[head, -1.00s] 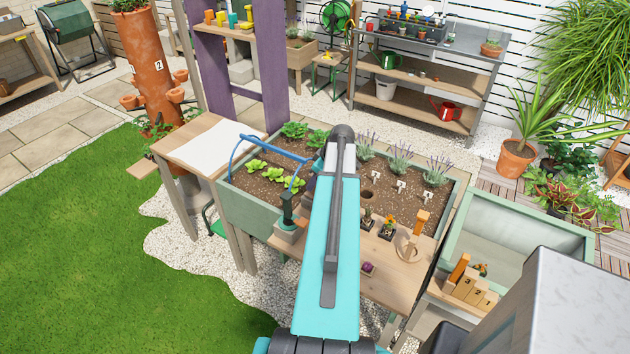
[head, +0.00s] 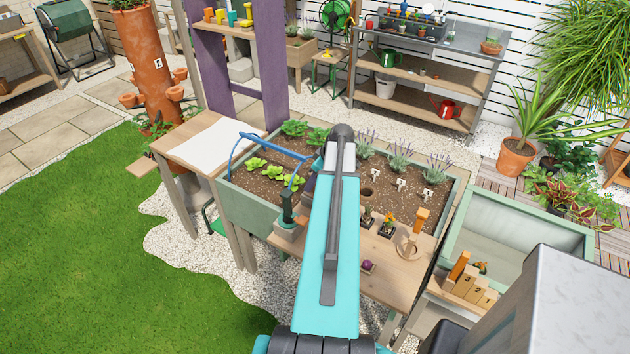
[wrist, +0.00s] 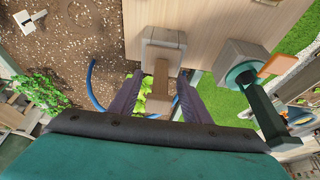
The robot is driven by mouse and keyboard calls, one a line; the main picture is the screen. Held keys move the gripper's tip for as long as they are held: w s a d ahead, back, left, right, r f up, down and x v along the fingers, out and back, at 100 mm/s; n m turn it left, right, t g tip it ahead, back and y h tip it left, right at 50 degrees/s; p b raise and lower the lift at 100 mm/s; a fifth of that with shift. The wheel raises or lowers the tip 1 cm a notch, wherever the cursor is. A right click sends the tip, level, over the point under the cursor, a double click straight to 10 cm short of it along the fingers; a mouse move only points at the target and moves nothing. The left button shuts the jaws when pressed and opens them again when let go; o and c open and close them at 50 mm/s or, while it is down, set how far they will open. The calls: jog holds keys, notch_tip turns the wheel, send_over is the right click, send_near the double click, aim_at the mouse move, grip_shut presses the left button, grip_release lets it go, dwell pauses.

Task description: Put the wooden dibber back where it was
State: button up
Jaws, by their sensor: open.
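The wooden dibber (wrist: 160,84) shows in the wrist view as a light brown wooden piece. It stands at a pale grey block (wrist: 163,40) on the wooden board, its lower end seemingly in the block. My gripper (wrist: 159,79) is open, with one purple finger on each side of the dibber. I see a gap beside the wood, so the fingers do not look closed on it. In the head view my arm hides the dibber, its block and most of the gripper.
A green tool (wrist: 262,105) in a grey base (wrist: 240,58) stands close beside, also in the head view (head: 287,208). A blue hoop (head: 275,146) arches over the soil bed.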

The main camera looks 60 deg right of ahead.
jog(key=shift+r, duration=0.25)
jog(key=b+v, duration=0.3)
jog(key=v, duration=0.8)
jog(key=shift+s+r, duration=0.15)
jog(key=shift+r, duration=0.25)
dwell(0.8)
